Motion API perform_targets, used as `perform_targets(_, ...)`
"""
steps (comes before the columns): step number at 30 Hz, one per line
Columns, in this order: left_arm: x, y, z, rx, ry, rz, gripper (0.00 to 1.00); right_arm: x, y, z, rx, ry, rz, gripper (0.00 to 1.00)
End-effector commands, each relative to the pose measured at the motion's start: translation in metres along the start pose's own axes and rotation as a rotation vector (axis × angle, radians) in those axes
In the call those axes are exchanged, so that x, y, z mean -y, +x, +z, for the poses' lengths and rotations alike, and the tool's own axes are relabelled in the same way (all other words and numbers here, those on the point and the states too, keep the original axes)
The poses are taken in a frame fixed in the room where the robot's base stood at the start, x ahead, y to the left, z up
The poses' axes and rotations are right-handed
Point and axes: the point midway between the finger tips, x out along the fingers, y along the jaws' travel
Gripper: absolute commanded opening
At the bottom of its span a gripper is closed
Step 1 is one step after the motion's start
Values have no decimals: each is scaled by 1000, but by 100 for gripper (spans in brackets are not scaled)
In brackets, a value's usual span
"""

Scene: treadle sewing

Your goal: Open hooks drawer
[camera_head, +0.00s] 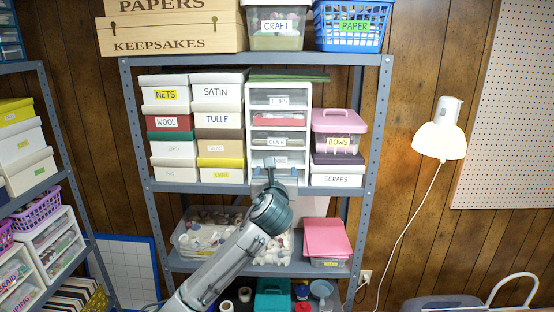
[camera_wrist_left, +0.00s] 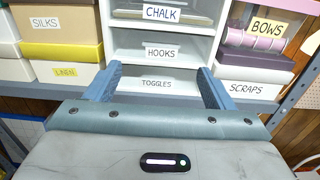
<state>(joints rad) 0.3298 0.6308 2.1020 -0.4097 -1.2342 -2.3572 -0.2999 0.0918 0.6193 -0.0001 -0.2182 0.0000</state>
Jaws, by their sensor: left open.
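The white drawer unit (camera_head: 249,115) stands on the middle shelf. The hooks drawer (camera_head: 286,161) is low in it and is partly hidden by my left gripper. My left gripper (camera_head: 271,165) is in front of the lower drawers. In the left wrist view the left gripper (camera_wrist_left: 158,87) has its two fingers wide apart, with nothing between them. I cannot tell whether the fingertips touch the unit. My right gripper is out of view.
Labelled fabric boxes (camera_head: 195,120) stand close left of the unit. The bows bin (camera_head: 339,142) and scraps box (camera_head: 337,181) stand close right. Below is a shelf with a clear bin (camera_head: 205,236) and a pink stack (camera_head: 326,237). A lit lamp (camera_head: 440,137) is at right.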

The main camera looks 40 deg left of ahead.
Motion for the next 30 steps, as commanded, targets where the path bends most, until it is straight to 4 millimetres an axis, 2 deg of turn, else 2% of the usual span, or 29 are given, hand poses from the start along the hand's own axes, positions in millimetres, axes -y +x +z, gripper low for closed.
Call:
perform_targets(6,0,44,3,-3,-2,2,76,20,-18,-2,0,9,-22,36)
perform_targets(12,0,72,2,-2,-3,0,76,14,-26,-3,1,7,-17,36)
perform_targets(18,0,83,0,-2,-3,-1,76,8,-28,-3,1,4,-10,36)
perform_targets(25,0,84,-1,-2,-3,-2,76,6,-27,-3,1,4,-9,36)
perform_targets(26,0,84,-1,-2,-3,-2,74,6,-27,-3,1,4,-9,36)
perform_targets(30,0,84,-1,-2,-4,-2,47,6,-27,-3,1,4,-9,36)
